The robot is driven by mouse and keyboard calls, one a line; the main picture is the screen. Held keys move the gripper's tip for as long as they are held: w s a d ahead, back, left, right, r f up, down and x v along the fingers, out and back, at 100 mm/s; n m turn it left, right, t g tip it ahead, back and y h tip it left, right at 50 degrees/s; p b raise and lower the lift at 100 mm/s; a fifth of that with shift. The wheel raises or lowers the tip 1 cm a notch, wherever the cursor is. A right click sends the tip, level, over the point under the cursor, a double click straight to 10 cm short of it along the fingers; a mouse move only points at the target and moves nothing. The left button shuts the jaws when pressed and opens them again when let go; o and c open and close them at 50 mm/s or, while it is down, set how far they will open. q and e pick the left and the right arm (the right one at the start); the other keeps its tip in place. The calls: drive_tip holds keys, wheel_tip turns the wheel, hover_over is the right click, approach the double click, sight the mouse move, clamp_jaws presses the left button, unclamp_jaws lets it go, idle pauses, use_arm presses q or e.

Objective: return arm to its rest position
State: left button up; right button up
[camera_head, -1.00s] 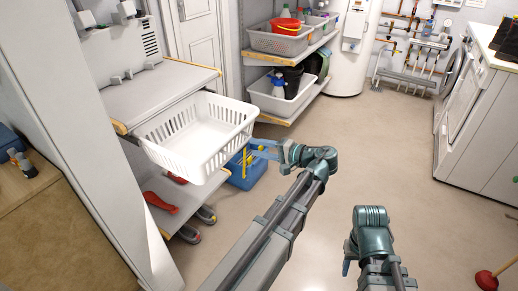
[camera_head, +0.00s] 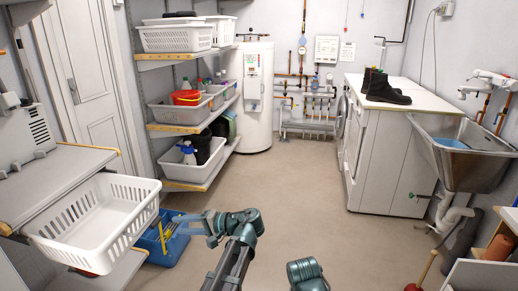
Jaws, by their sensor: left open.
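My left gripper (camera_head: 184,225) is open and empty, just right of the white slotted basket (camera_head: 128,235), with a visible gap between them. Its arm comes up from the bottom edge and bends left at a teal joint. The white basket looks empty and sits at the grey shelf unit on the left, its near side jutting past the shelf edge. Of my right arm only a teal joint shows at the bottom; its gripper is out of view.
A blue crate (camera_head: 162,243) stands on the floor behind my left gripper. Shelves with grey baskets (camera_head: 190,112) line the back left. A white appliance with boots (camera_head: 386,88) and a metal sink (camera_head: 466,158) stand right. A plunger handle (camera_head: 427,268) rises lower right. The middle floor is clear.

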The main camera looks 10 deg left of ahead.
use_arm(q)
drive_tip(key=s+d+f+m+h, duration=0.1)
drive_tip(key=s+d+f+h, duration=0.4)
drive_tip(key=d, duration=0.3)
drive_tip(key=s+d+f+m+g+h, duration=0.1)
drive_tip(key=s+d+f+h, duration=0.4)
drive_tip(key=d, duration=0.4)
drive_tip(key=s+d+f+m+h, duration=0.1)
drive_tip(key=s+d+f+h, duration=0.2)
drive_tip(key=s+d+f, duration=0.4)
wheel_tip(320, 180, up, 28)
drive_tip(key=d+h+p, duration=0.1)
drive_tip(key=p, duration=2.6)
drive_tip(key=shift+d+f, duration=0.15)
drive_tip(key=shift+d, duration=0.25)
